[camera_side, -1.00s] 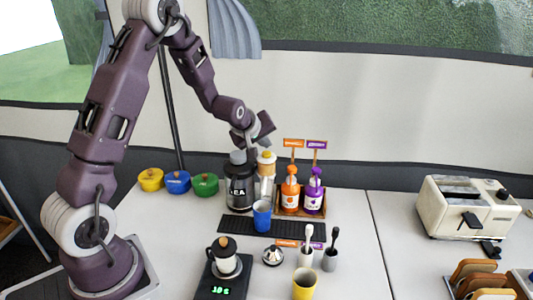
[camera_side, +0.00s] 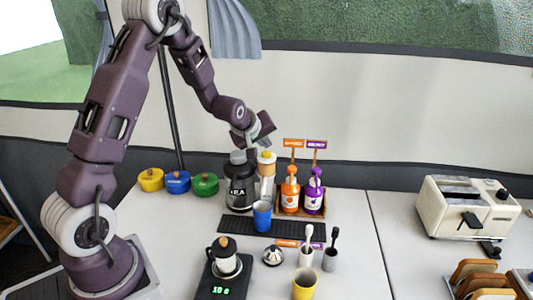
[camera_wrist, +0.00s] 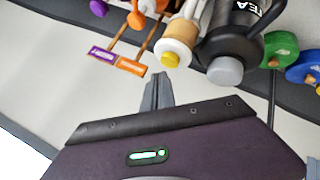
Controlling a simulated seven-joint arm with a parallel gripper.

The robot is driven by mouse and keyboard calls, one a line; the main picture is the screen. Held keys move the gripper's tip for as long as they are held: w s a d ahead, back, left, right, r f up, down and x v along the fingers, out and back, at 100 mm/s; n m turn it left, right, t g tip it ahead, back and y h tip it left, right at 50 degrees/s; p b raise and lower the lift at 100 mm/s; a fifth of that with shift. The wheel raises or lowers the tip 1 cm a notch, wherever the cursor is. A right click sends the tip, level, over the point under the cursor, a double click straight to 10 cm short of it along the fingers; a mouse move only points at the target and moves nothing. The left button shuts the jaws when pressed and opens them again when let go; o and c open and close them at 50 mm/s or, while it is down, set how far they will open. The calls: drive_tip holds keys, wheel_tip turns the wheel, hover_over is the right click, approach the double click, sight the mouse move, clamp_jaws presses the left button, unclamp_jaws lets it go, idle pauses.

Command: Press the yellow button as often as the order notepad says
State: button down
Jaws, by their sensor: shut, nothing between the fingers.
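In the side view, a pale dispenser (camera_side: 267,178) with a yellow button (camera_side: 267,156) on top stands beside the dark TEA jug (camera_side: 240,188). In the wrist view the yellow button (camera_wrist: 172,59) is a round yellow spot on a white cap. My gripper (camera_wrist: 158,76) is shut and empty, with its fingertips close to the button in that view; I cannot tell whether they touch it. In the side view the fingers are small and partly hidden around the jug and dispenser tops. I cannot make out the order notepad in either view.
Orange (camera_side: 290,195) and purple (camera_side: 314,197) pump bottles stand right of the dispenser, with signs above. A blue cup (camera_side: 262,216) stands in front. Coloured pots (camera_side: 177,181) sit left. A toaster (camera_side: 470,207) is far right.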

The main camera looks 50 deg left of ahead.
sight(265, 154)
idle(0.7)
drive_tip(key=shift+f, duration=0.45)
drive_tip(key=shift+f, duration=0.55)
idle(0.5)
drive_tip(key=shift+r, duration=1)
drive_tip(key=shift+r, duration=2.5)
